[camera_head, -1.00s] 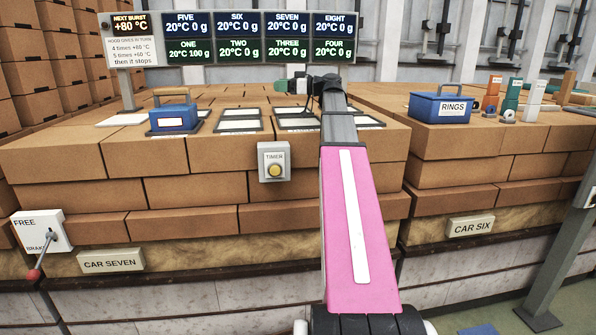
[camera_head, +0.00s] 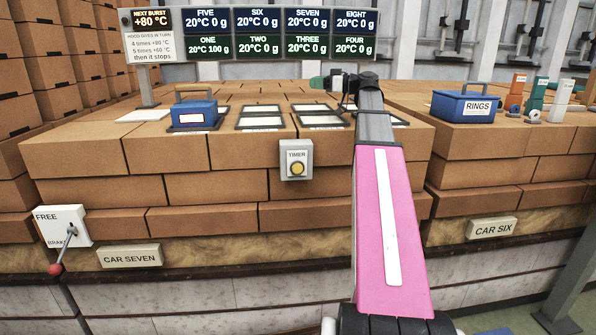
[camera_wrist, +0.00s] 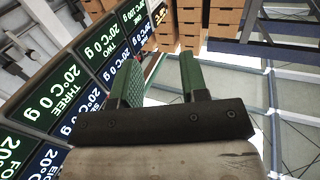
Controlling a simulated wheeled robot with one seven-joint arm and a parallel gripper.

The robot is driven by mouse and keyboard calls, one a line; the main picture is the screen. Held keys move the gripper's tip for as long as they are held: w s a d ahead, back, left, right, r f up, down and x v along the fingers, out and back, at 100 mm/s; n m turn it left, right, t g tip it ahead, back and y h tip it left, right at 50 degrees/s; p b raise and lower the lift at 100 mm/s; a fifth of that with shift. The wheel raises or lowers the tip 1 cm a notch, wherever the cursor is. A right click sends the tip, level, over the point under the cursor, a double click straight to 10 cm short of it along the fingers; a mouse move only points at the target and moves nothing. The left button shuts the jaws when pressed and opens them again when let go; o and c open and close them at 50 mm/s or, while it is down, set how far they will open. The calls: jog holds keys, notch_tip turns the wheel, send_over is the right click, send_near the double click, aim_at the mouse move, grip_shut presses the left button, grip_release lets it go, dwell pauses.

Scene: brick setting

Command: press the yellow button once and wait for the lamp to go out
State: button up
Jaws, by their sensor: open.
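A yellow button (camera_head: 297,169) sits on a grey box (camera_head: 296,151) labelled TIMER, fixed to the front face of the brick stack. I cannot make out a separate lamp or tell whether one is lit. My gripper's two green fingers (camera_wrist: 161,78) are apart and empty in the wrist view. In the head view my pink arm reaches forward, right of the timer box, and its far end is over the bricks, beyond the button and not touching it.
A display board (camera_head: 250,35) stands at the back. A blue container (camera_head: 194,115) and dark-framed plates (camera_head: 260,117) lie on the bricks. A blue RINGS box (camera_head: 463,107) stands at right. A brake lever (camera_head: 64,250) is at lower left.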

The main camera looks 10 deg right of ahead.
jog(key=c, duration=0.5)
jog(key=shift+a, duration=0.1)
grip_shut()
jog(key=shift+w, duration=0.1)
jog(key=shift+a, duration=0.1)
dwell(0.7)
